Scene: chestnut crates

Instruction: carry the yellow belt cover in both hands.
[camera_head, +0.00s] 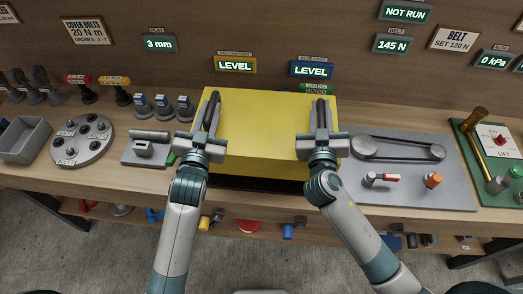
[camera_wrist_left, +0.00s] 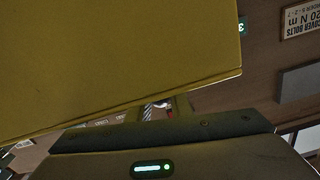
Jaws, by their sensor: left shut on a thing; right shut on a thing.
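The yellow belt cover (camera_head: 262,125) is a large box-like piece in the middle of the head view. It is between my two grippers, over the bench; whether it touches the bench I cannot tell. My left gripper (camera_head: 209,112) is shut on its left side, and my right gripper (camera_head: 320,114) is shut on its right side. In the left wrist view the belt cover (camera_wrist_left: 110,60) fills the upper left, close to the gripper body. The fingertips are largely hidden there.
Right of the cover lies a grey plate (camera_head: 425,190) with a belt on two pulleys (camera_head: 398,149), a red-handled tool (camera_head: 380,178) and an orange-topped piece (camera_head: 432,180). A round bolt plate (camera_head: 80,140) and a grey bin (camera_head: 22,140) stand left. Signs (camera_head: 235,65) line the back wall.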

